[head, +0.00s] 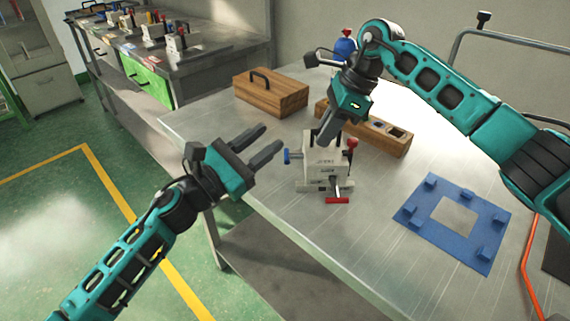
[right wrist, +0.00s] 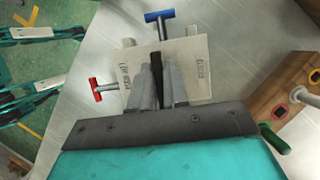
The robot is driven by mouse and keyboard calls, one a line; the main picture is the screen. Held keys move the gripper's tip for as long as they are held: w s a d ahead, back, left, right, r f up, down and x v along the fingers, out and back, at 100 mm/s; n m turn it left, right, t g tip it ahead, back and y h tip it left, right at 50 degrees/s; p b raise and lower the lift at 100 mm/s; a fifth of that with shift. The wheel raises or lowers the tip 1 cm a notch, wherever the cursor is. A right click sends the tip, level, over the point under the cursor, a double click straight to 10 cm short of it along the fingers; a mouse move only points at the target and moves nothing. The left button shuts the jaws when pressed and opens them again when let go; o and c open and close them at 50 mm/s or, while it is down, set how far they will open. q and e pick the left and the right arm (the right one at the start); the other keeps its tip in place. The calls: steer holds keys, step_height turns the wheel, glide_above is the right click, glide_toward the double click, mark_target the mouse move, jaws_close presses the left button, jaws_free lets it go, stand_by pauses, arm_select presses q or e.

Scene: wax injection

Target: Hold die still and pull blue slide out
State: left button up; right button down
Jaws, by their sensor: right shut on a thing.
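The die (head: 326,160) is a pale block standing upright on the table. Its blue slide (head: 290,156) sticks out on the left with a T-shaped handle; it also shows at the top of the right wrist view (right wrist: 159,17). A red-handled slide (head: 337,200) sticks out at the front. My right gripper (head: 326,138) comes down from above and is shut on the die's black top handle, seen between its fingers in the right wrist view (right wrist: 156,75). My left gripper (head: 271,139) is open and empty, left of the blue handle and apart from it.
A wooden box with a handle (head: 270,94) and a wooden block with holes (head: 376,134) stand behind the die. A blue frame (head: 452,225) lies to the right. The table's front edge is close to the die. A back bench (head: 205,40) holds several similar dies.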

arm_select(q)
steer(key=s+n+t+y, duration=0.2)
steer(key=n+t+y, duration=0.15)
steer(key=n, duration=0.35)
steer(key=n+g+y, duration=0.2)
steer(key=n+y, duration=0.5)
steer(key=n, duration=0.7)
glide_toward(286, 163)
steer(key=x, duration=0.8)
steer(key=shift+w+f, duration=0.15)
steer(key=shift+w, duration=0.1)
jaws_close()
